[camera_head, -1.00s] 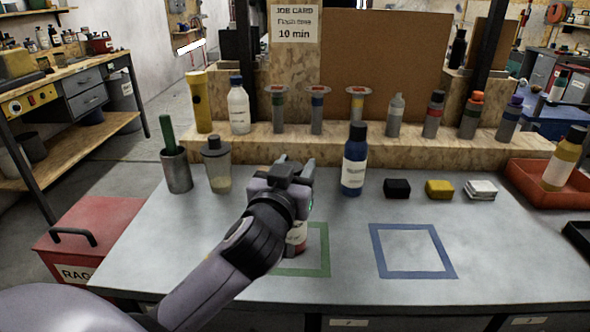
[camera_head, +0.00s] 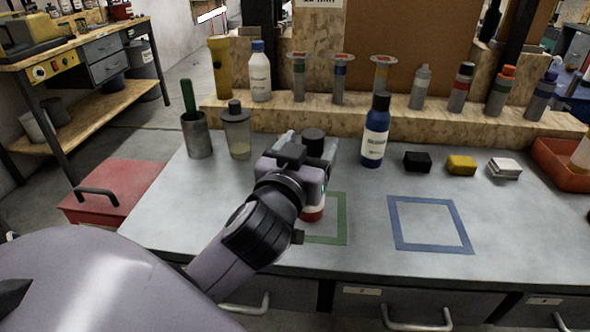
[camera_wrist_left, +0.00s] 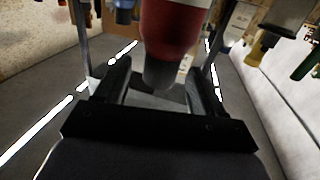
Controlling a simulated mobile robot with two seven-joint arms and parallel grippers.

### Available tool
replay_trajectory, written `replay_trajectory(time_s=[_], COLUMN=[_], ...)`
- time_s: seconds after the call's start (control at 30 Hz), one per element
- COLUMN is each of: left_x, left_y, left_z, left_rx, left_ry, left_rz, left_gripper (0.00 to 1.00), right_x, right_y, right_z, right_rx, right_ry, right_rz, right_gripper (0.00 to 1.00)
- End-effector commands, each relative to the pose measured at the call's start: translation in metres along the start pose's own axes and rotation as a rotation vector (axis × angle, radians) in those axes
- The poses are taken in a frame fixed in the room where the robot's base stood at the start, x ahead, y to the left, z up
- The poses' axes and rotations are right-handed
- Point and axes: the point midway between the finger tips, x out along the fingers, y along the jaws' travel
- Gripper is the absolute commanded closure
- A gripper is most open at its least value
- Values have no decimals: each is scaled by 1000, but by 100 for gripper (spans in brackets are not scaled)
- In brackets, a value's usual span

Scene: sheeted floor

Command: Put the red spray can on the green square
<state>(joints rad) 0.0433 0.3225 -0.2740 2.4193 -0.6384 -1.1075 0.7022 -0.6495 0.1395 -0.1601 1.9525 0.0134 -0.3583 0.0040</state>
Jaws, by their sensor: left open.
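The red spray can (camera_head: 313,209) stands upright at the green square (camera_head: 341,218), with its red-and-white base within the visible outline. The square's left part is hidden behind my arm, so I cannot tell how centred the can is. Its dark cap shows above my left gripper (camera_head: 306,147), which is open at the can's upper part. In the left wrist view the red can (camera_wrist_left: 173,35) appears between and beyond the spread fingers (camera_wrist_left: 160,92), with gaps on both sides. My right gripper is not in view.
A blue bottle (camera_head: 375,133) stands right of the gripper. Behind are a lidded cup (camera_head: 237,134), a metal cup (camera_head: 197,137) and a wooden ledge (camera_head: 440,122) with several bottles. Black, yellow and white blocks lie at right. The blue square (camera_head: 460,229) is empty.

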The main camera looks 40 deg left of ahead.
Motion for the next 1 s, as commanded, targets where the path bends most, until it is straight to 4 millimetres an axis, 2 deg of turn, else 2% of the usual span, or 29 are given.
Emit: replay_trajectory(time_s=[0.07,0.1,0.5,0.73,1.0], left_x=[-18,-22,-57,-72,-76], left_y=[0,-1,-1,-1,0], left_z=[2,-2,-3,-2,0], left_rx=[-4,-2,-2,-2,-1], left_ry=[-2,-6,-5,-3,0], left_rz=[1,-1,-4,-2,-1], left_gripper=[31,31,31,31,31], right_x=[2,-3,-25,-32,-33], right_y=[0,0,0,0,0], right_z=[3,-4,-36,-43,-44], right_rx=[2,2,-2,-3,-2], right_ry=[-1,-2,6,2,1], right_rz=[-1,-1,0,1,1], right_gripper=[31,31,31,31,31])
